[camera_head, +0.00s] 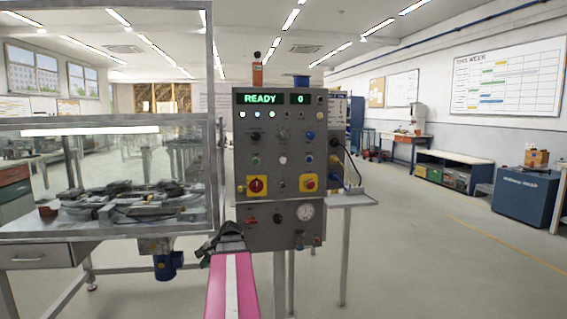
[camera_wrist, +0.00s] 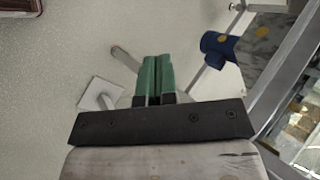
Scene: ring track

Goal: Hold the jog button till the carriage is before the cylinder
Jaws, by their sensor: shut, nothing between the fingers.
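A grey control panel (camera_head: 280,170) stands upright in the middle of the head view. Its green display (camera_head: 261,99) reads READY, with a 0 in the small window beside it. Several round buttons and knobs sit below in rows, among them a white one (camera_head: 283,160), a green one (camera_head: 255,161) and a blue one (camera_head: 309,135). Their labels are too small to read, so I cannot tell which is the jog button. The ring track (camera_head: 125,200) lies behind the guard's clear panes; carriage and cylinder cannot be told apart. My gripper (camera_wrist: 158,78) is shut and empty, below and left of the panel, apart from it.
A metal-framed guard (camera_head: 212,130) stands left of the panel, with a blue motor (camera_head: 165,266) beneath it. A small side shelf (camera_head: 350,199) juts right. Floor at right is clear.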

